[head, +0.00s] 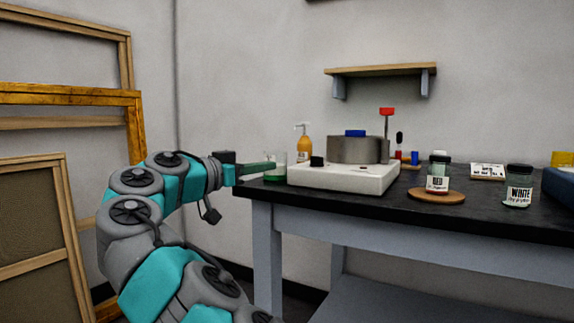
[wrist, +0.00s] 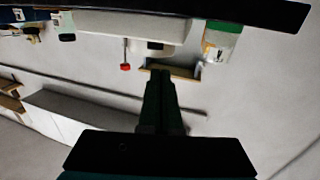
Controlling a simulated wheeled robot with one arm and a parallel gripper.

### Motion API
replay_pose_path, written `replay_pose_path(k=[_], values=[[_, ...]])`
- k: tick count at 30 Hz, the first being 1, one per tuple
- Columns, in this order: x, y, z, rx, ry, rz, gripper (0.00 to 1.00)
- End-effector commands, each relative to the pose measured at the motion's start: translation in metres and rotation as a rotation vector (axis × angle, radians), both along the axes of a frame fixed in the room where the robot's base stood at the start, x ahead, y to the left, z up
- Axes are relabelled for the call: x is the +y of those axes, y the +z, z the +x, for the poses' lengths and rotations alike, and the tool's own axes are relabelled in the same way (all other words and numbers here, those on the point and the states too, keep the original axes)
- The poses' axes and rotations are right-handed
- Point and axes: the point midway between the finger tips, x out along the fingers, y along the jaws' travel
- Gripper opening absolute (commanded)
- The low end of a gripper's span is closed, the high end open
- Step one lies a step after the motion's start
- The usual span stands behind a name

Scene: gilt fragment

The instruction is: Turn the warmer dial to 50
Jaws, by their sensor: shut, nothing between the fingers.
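The warmer looks to be the white box (head: 345,178) on the dark table, with a grey round pot (head: 350,149) on top. A small black knob (head: 317,161), probably the dial, stands at its left end; its marks and setting are too small to read. My gripper (head: 272,166) is left of the warmer, at the table's left end, its fingers shut and empty. It appears apart from the knob. In the wrist view my gripper's fingers (wrist: 160,78) lie together, pointing toward a white block (wrist: 135,26), likely the warmer; the knob is not clear there.
A glass with green contents (head: 277,168) stands close by the fingertips. An orange pump bottle (head: 304,143) is behind the warmer's left end. Frames (head: 65,95) lean at left.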

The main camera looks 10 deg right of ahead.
Motion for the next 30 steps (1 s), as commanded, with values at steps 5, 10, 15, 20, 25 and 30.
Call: replay_pose_path(k=[5,10,15,20,25,30], values=[[-0.022,0.0,0.017,0.002,-0.001,0.001,0.0],[-0.049,0.0,0.038,0.003,-0.003,0.0,0.0],[-0.075,0.001,0.059,0.003,-0.002,0.0,0.0],[-0.092,-0.001,0.074,0.006,-0.002,0.001,0.0],[-0.102,0.001,0.082,0.004,-0.001,-0.002,0.0],[-0.104,0.001,0.084,0.003,0.0,-0.001,0.0]])
